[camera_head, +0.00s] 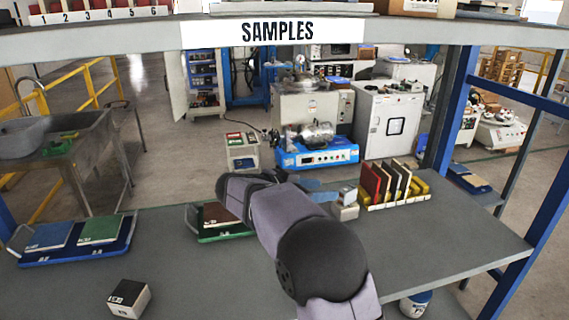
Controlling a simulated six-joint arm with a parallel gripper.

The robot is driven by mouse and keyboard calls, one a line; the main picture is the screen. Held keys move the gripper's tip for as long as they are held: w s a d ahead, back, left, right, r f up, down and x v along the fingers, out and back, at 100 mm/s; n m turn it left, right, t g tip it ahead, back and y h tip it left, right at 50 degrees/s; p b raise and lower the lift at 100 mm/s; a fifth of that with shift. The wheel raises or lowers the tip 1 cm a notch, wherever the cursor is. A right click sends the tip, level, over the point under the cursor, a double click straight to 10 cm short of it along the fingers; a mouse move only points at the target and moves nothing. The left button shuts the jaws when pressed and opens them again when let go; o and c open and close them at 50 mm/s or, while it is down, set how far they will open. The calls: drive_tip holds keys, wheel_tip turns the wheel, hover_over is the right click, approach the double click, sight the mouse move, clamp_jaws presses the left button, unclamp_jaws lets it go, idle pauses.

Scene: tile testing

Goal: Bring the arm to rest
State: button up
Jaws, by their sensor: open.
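My arm (284,220) rises from the bottom edge, right of centre, with a large black joint and grey-purple links. It slants up and to the left, and its upper dark part (238,186) sits over the back edge of the grey table (190,275). No object is seen held.
A blue tray (75,257) with blue and green tiles lies at left. A green tray (208,236) with a brown tile lies partly behind my arm. A yellow rack (412,198) holds several tiles. A small white-and-black box (128,298) stands front left. A "SAMPLES" shelf (420,32) spans overhead.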

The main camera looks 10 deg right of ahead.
drive_tip(key=w+a+r+t+y+p, duration=0.1)
drive_tip(key=w+a+t+y+p, duration=0.35)
drive_tip(key=a+p, duration=0.2)
drive_tip(key=s+a+f+m+y+p, duration=0.2)
drive_tip(key=s+a+f+y+p, duration=0.1)
drive_tip(key=a+y+p, duration=0.4)
drive_tip(key=s+a+f+g+y, duration=0.1)
drive_tip(key=s+a, duration=0.2)
drive_tip(key=s+a+f+m+g+y+p, duration=0.1)
drive_tip(key=s+a, duration=0.2)
drive_tip(key=s+a+f+g+y+p, duration=0.1)
drive_tip(key=s+a, duration=0.2)
drive_tip(key=s, duration=0.1)
drive_tip(key=shift+f+m, duration=0.25)
drive_tip(key=shift+m, duration=0.05)
drive_tip(key=s+a+f+g+y, duration=0.1)
drive_tip(key=s+a+f+g, duration=0.15)
drive_tip(key=s, duration=0.75)
drive_tip(key=s+a+f+g+y, duration=0.15)
drive_tip(key=s+g, duration=0.25)
drive_tip(key=s, duration=0.6)
drive_tip(key=s+d+f+n+h+b, duration=0.2)
drive_tip(key=d+f+n+h+b, duration=0.2)
drive_tip(key=d+f+n+b, duration=0.8)
drive_tip(key=d+n+b, duration=0.3)
drive_tip(key=n, duration=0.2)
drive_tip(key=shift+s+d+f+h, duration=0.15)
drive_tip(key=shift+s+d+h, duration=0.15)
drive_tip(key=shift+s+d, duration=0.1)
